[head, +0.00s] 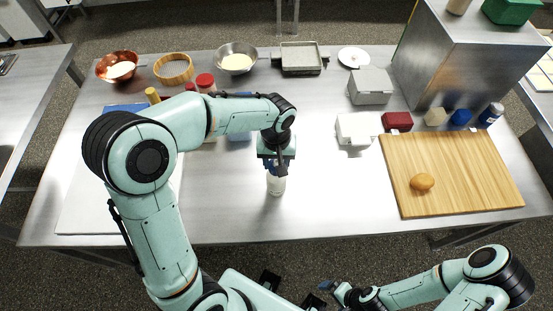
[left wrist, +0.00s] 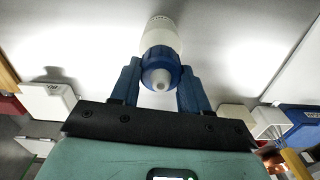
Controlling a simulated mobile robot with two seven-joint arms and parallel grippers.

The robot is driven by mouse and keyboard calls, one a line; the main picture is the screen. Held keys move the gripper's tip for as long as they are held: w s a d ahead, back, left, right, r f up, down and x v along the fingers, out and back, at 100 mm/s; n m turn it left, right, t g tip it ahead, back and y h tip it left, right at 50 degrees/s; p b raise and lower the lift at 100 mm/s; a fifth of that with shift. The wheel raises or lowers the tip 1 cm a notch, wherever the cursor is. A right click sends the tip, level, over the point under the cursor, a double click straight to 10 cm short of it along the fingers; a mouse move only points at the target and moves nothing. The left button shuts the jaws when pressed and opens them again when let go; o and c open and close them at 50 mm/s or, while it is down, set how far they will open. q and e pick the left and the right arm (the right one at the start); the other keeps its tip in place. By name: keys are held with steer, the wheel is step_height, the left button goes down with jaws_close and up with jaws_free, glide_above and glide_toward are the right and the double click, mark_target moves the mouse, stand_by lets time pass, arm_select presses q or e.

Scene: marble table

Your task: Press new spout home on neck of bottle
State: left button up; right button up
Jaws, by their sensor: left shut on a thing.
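A white bottle (head: 276,186) stands upright on the metal table, below my left gripper. In the left wrist view the bottle (left wrist: 160,32) shows behind a blue collar with a pale tip, the spout (left wrist: 161,76). My left gripper (left wrist: 160,84) has its two blue fingers on either side of the spout and is shut on it. The spout lines up with the bottle top; whether it is fully seated cannot be told. In the head view my left gripper (head: 277,165) hides the neck. My right gripper (head: 328,287) is low at the front, away from the bottle; its jaw opening is unclear.
A wooden board (head: 455,175) with a brown bun (head: 422,182) lies at the right. Pale grey boxes (head: 356,129) and a dark red box (head: 397,121) stand behind it. Bowls and a tray (head: 302,58) line the back. The table front around the bottle is clear.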

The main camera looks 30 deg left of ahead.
arm_select(q)
steer(key=shift+f, duration=0.25)
steer(key=o, duration=1)
steer(key=shift+f, duration=0.1)
steer(key=shift+c, duration=0.2)
step_height(320, 180, up, 14)
steer(key=p, duration=0.1)
steer(key=shift+f, duration=0.25)
arm_select(e)
steer(key=shift+w+r, duration=0.65)
steer(key=shift+r, duration=0.25)
arm_select(q)
steer(key=shift+f, duration=0.1)
arm_select(e)
steer(key=shift+s, duration=0.1)
